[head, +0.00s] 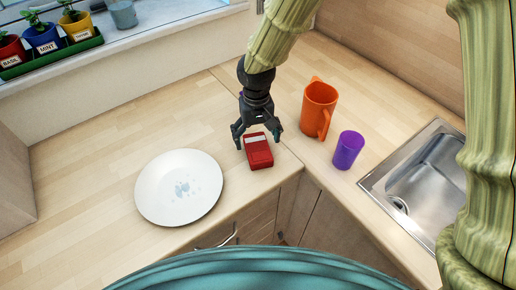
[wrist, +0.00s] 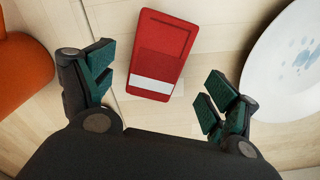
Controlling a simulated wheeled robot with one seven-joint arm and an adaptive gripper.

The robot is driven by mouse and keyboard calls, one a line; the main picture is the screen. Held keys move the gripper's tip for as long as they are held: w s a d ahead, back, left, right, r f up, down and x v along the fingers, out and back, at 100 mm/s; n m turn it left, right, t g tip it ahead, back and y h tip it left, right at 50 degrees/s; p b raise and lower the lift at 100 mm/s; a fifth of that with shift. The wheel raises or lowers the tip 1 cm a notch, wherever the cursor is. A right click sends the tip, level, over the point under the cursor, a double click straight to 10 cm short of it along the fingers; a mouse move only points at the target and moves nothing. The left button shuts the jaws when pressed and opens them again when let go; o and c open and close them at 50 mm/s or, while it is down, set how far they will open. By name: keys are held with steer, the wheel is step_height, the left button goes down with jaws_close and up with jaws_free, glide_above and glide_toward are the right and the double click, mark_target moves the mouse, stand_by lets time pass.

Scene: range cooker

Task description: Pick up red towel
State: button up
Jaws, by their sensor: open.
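The red towel (head: 260,155) is a small folded red block with a white band, lying on the wooden counter near its front corner. It also shows in the wrist view (wrist: 161,50), with the white band on the side nearer my gripper. My gripper (head: 257,140) points down over the towel's far end in the head view. In the wrist view my gripper (wrist: 155,90) has its fingers spread wide, one to each side of the towel's line, with nothing between them touching. The towel lies mostly beyond the fingertips there.
A white plate (head: 178,187) with bluish marks lies left of the towel. Potted herbs (head: 45,40) stand on the sill.

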mark_target(258, 147)
steer(key=shift+w+d+f+p, duration=0.1)
steer(key=shift+f+p, duration=0.5)
steer(key=shift+f, duration=0.8)
steer(key=shift+w+d+f+p, duration=0.1)
steer(key=shift+f+p, duration=0.5)
steer(key=shift+f, duration=0.8)
steer(key=shift+c, duration=0.5)
steer(key=c, duration=1.1)
steer(key=shift+r, duration=0.2)
steer(key=shift+r+b, duration=0.5)
steer(key=shift+r, duration=0.05)
step_height(258, 147, up, 2)
steer(key=shift+r+b, duration=0.1)
steer(key=shift+b, duration=0.5)
steer(key=s+a+b, duration=0.1)
steer(key=s, duration=0.4)
steer(key=s+a+r+b, duration=0.1)
steer(key=s+b, duration=0.1)
steer(key=s, duration=0.3)
steer(key=s+a+b, duration=0.1)
steer(key=s+a, duration=0.1)
steer(key=s, duration=0.3)
steer(key=shift+s+a+r, duration=0.1)
steer(key=shift+s+r, duration=0.1)
steer(key=shift+s, duration=0.1)
